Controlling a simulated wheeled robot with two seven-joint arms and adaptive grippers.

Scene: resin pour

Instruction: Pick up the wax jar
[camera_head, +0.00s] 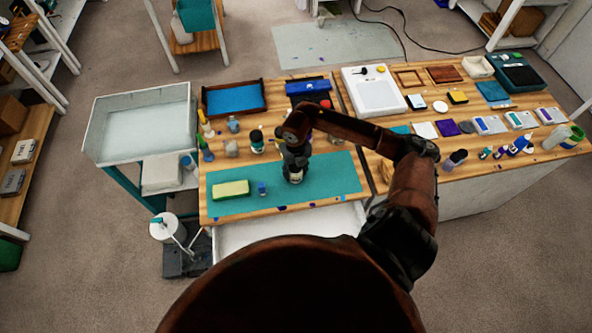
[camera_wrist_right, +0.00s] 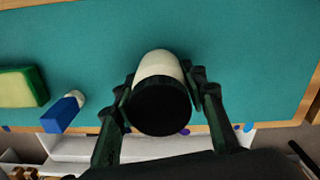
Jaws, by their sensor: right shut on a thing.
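The wax jar (camera_wrist_right: 158,68) has a cream body and a black lid. In the right wrist view it stands between the fingers of my right gripper (camera_wrist_right: 160,105), which is shut on it. In the head view my right gripper (camera_head: 295,168) is over the teal mat (camera_head: 335,178), with the pale lower part of the jar (camera_head: 295,179) showing beneath it. I cannot tell whether the jar touches the mat. My left gripper is not in view.
A yellow-green sponge block (camera_head: 230,190) and a small blue bottle (camera_head: 262,189) lie left of the jar on the mat. A black-capped bottle (camera_head: 257,141) and other small bottles stand behind. An open white drawer (camera_head: 290,222) is below the front edge.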

